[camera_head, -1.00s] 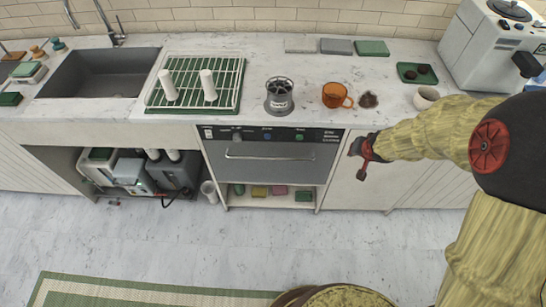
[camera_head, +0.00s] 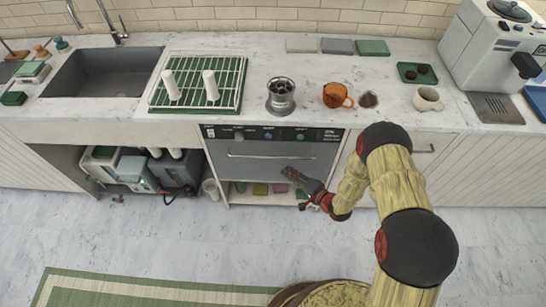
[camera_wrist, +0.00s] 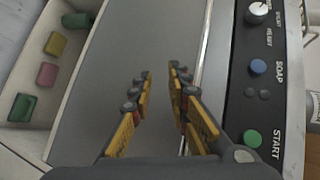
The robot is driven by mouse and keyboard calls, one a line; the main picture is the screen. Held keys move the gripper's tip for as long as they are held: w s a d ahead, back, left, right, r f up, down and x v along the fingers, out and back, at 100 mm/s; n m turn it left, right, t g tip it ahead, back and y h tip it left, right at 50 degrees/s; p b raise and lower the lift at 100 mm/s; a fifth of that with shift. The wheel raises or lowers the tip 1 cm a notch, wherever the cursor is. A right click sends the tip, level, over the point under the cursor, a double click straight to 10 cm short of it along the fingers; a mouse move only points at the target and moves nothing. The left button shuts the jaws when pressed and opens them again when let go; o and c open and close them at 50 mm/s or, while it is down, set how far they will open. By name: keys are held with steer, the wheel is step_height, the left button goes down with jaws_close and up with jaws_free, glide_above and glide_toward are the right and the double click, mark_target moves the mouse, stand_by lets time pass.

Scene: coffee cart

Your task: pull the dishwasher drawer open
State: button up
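The dishwasher drawer (camera_head: 270,168) has a dark grey front under the counter and looks shut. Its long bar handle (camera_head: 270,156) runs across the upper part of the front. My gripper (camera_head: 288,172) is in front of the drawer's right half, a little below the handle in the head view. In the wrist view my gripper (camera_wrist: 160,74) is open, its two yellow-padded fingers apart with nothing between them. The drawer front (camera_wrist: 120,60) fills the middle there, and the handle (camera_wrist: 214,60) runs behind the right finger. I cannot tell whether that finger touches it.
The control panel (camera_head: 275,134) with knob and buttons is above the drawer. An open shelf below holds several coloured blocks, including a yellow one (camera_head: 260,189). A metal grinder (camera_head: 281,96) and an orange cup (camera_head: 337,95) stand on the counter above. The floor (camera_head: 200,235) in front is clear.

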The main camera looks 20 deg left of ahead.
steer(key=m+y, duration=0.1)
steer(key=y, duration=0.1)
glide_toward(273, 157)
steer(key=w+a+f, duration=0.1)
steer(key=a+f, duration=0.1)
steer(key=shift+m+t, duration=0.3)
steer(key=shift+t, duration=0.1)
steer(key=x, duration=0.2)
steer(key=b+x, duration=0.1)
steer(key=x, duration=0.5)
steer(key=shift+r+b, duration=0.35)
steer(key=shift+b, duration=0.05)
steer(key=c, duration=0.3)
jaws_close()
steer(key=shift+d+f, duration=0.1)
